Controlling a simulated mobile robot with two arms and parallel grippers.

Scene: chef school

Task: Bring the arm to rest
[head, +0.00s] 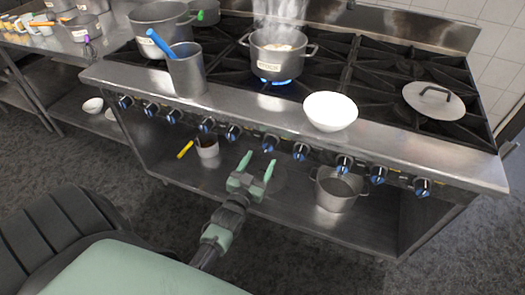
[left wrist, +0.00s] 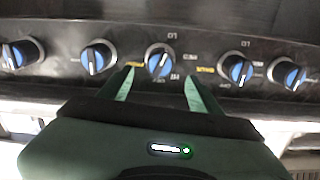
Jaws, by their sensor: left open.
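My left gripper (head: 258,166) is green and open, with nothing between its two fingers. In the head view it hangs in front of the stove, just below the row of blue-marked knobs. In the left wrist view the open gripper (left wrist: 158,88) points at the control panel (left wrist: 215,25), with one knob (left wrist: 160,60) showing between the fingertips. I cannot tell whether the fingers touch the panel. My right gripper is not in view.
A steaming pot (head: 278,58) stands over a lit blue flame. A white bowl (head: 330,111) and a metal container (head: 187,72) with a blue-handled tool stand on the stove's front ledge. A pot (head: 337,190) sits on the lower shelf. The dark floor (head: 130,205) in front is clear.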

